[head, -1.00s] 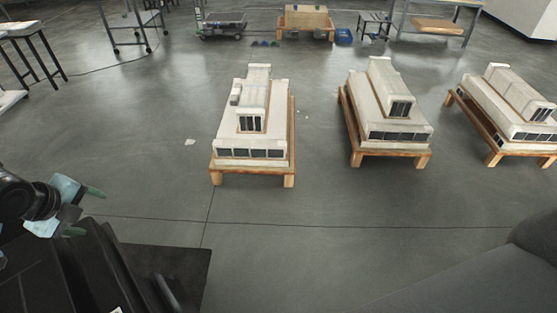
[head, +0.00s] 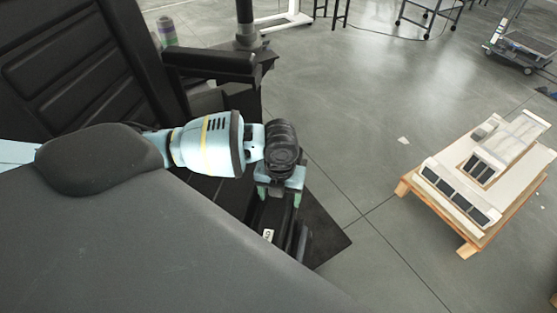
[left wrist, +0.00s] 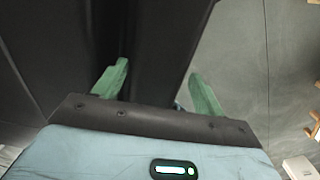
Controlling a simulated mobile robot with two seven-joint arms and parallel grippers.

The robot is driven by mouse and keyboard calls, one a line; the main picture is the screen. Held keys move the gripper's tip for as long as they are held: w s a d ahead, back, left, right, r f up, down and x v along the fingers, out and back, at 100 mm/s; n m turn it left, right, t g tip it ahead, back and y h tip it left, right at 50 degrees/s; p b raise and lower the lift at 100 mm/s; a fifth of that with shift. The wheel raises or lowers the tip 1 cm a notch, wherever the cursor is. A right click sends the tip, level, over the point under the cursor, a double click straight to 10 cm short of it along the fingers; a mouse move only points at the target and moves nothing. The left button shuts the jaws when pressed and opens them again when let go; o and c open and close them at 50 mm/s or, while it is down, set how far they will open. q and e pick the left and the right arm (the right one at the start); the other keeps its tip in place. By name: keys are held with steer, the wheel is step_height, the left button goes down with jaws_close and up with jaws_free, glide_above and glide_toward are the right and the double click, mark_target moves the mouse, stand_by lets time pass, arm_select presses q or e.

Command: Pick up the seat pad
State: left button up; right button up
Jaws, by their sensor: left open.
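A large black seat has a ribbed back (head: 75,60) and an armrest (head: 210,62) at the upper left of the head view. Its dark lower part (head: 212,188) shows beneath my left arm. I cannot clearly make out a separate seat pad; my arm and body cover much of that area. My left gripper (head: 279,197) points down over the black seat's right edge, fingers open. In the left wrist view my left gripper (left wrist: 158,70) is open, with a dark surface (left wrist: 150,40) beyond and between its green fingers; contact cannot be told. My right gripper is out of view.
A dark flat mat (head: 328,238) lies beside the seat. A wheeled cart (head: 520,45) is at the upper right. Grey floor between seat and model is mostly clear.

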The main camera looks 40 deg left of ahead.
arm_select(q)
steer(key=shift+s+f, duration=0.2)
steer(key=shift+f, duration=1.1)
steer(key=shift+s+f, duration=0.15)
steer(key=shift+f, duration=1.1)
steer(key=shift+c, duration=0.3)
steer(key=c, duration=0.7)
steer(key=shift+r, duration=0.1)
steer(key=shift+c, duration=0.4)
steer(key=shift+w+r, duration=0.1)
steer(key=shift+r, duration=0.1)
step_height(320, 180, up, 10)
steer(key=shift+f+p, duration=0.2)
steer(key=shift+p, duration=0.2)
